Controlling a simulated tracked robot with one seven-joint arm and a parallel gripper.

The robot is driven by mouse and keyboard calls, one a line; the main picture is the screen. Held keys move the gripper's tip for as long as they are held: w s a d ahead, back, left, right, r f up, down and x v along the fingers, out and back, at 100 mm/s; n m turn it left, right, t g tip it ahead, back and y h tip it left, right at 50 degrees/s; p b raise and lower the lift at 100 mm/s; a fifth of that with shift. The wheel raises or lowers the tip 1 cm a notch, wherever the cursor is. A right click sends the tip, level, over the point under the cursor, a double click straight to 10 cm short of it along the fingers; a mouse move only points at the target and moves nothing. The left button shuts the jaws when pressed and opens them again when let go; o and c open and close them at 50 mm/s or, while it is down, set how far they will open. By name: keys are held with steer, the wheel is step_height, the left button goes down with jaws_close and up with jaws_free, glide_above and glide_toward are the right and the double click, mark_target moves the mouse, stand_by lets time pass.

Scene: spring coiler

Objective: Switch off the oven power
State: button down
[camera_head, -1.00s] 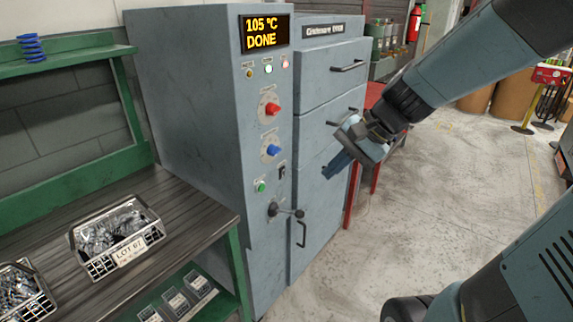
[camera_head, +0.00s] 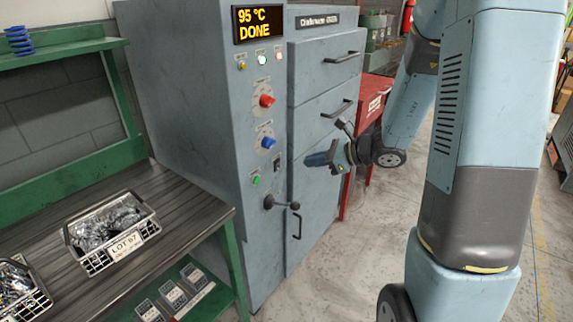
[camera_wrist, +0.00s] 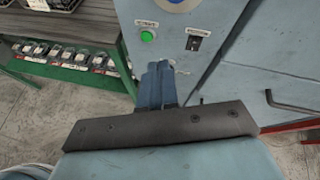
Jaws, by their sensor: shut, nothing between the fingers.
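The grey-blue oven (camera_head: 190,120) stands at centre left in the head view; its display (camera_head: 260,24) reads 95 °C DONE. Its front panel has a red knob (camera_head: 266,101), a blue knob (camera_head: 268,142) and a green button (camera_head: 255,180). A small black rocker switch (camera_head: 276,160) sits right of the green button. In the wrist view the black switch (camera_wrist: 194,43) and the green button (camera_wrist: 147,36) show beyond the fingers; the switch's label is too small to read surely. My gripper (camera_head: 308,160) is shut and empty, in front of the panel, apart from the switch in the wrist view (camera_wrist: 159,66).
A black-knobbed lever (camera_head: 281,203) sticks out below the switch. Drawer and door handles (camera_head: 342,57) protrude to the right. A green bench (camera_head: 60,215) with a LOT 67 basket (camera_head: 112,228) stands left. The floor in front is clear.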

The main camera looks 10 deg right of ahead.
steer(key=w+d+f+m+t+h, duration=0.1)
steer(key=w+d+f+m+t, duration=0.1)
steer(key=w+d+f+m, duration=0.1)
step_height(320, 180, down, 2)
steer(key=shift+w+f+m, duration=0.1)
steer(key=shift+w+m, duration=0.15)
steer(key=shift+m, duration=0.55)
steer(key=shift+d, duration=0.1)
glide_toward(278, 164)
step_height(278, 164, down, 3)
steer(key=a, duration=0.1)
steer(key=w+a, duration=0.2)
steer(key=w, duration=0.1)
steer(key=shift+w+a, duration=0.1)
steer(key=shift+a, duration=0.1)
steer(key=shift+w+a, duration=0.4)
